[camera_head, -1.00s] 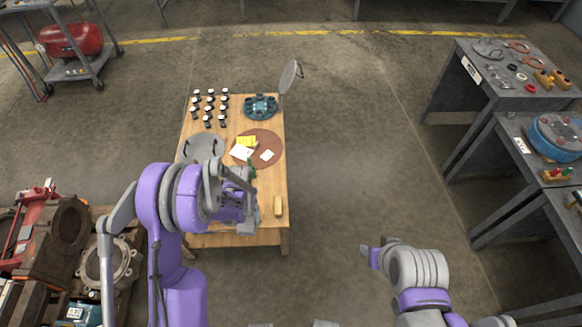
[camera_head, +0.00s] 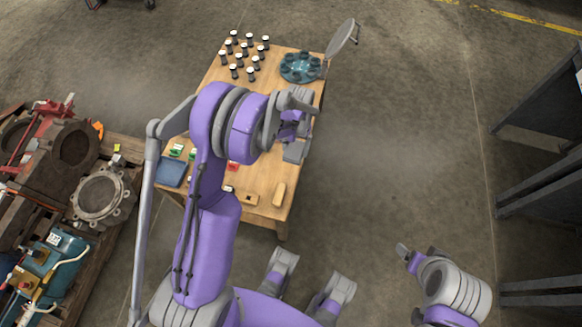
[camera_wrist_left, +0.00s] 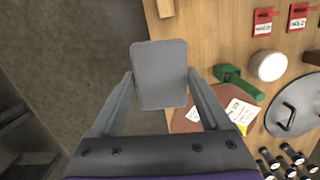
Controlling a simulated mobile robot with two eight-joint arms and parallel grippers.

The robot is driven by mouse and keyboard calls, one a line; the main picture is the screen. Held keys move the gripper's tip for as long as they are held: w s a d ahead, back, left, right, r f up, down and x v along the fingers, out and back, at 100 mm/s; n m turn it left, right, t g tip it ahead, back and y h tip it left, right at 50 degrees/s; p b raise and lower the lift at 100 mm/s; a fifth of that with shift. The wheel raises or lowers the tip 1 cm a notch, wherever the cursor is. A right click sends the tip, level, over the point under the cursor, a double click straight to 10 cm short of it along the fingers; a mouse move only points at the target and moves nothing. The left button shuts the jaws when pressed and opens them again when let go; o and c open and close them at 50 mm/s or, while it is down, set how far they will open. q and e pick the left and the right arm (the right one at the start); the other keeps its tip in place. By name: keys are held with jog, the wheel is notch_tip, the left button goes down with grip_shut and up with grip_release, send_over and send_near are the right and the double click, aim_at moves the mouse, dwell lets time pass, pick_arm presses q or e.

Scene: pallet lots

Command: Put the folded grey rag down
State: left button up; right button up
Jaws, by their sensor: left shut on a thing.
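The folded grey rag (camera_wrist_left: 160,74) is a flat grey rectangle held between the two fingers of my left gripper in the left wrist view. My left gripper (camera_head: 297,148) is shut on it at the right side of the wooden table (camera_head: 268,168) in the head view. In the wrist view the rag appears over the table's edge, with floor behind part of it; its height is unclear.
Capped black vials (camera_head: 245,52) and a teal round rack (camera_head: 300,67) stand at the table's far end. A wooden block (camera_head: 279,194) lies near the front right. The wrist view shows a brown round mat (camera_wrist_left: 185,121), a green-handled tool (camera_wrist_left: 240,82) and a grey lid (camera_wrist_left: 298,112).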

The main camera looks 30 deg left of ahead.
pick_arm(q)
jog(key=shift+n, duration=0.6)
jog(key=a+f+b, duration=0.1)
jog(key=f+b, duration=0.1)
jog(key=f, duration=0.2)
jog(key=w+a+f+b, duration=0.1)
jog(key=a+f+b, duration=0.1)
jog(key=f, duration=0.3)
jog(key=w+a+f+b, duration=0.1)
jog(key=f+b, duration=0.3)
jog(key=f, duration=0.1)
jog(key=shift+a+f, duration=0.1)
jog(key=shift+a, duration=0.05)
pick_arm(e)
notch_tip(320, 180, down, 12)
jog(key=w, duration=0.1)
jog(key=shift+f, duration=0.15)
pick_arm(q)
jog(key=shift+f+b, duration=0.15)
jog(key=shift+b, duration=0.25)
jog(key=o, duration=1.2)
jog(key=shift+c, duration=0.2)
pick_arm(e)
jog(key=shift+f, duration=0.1)
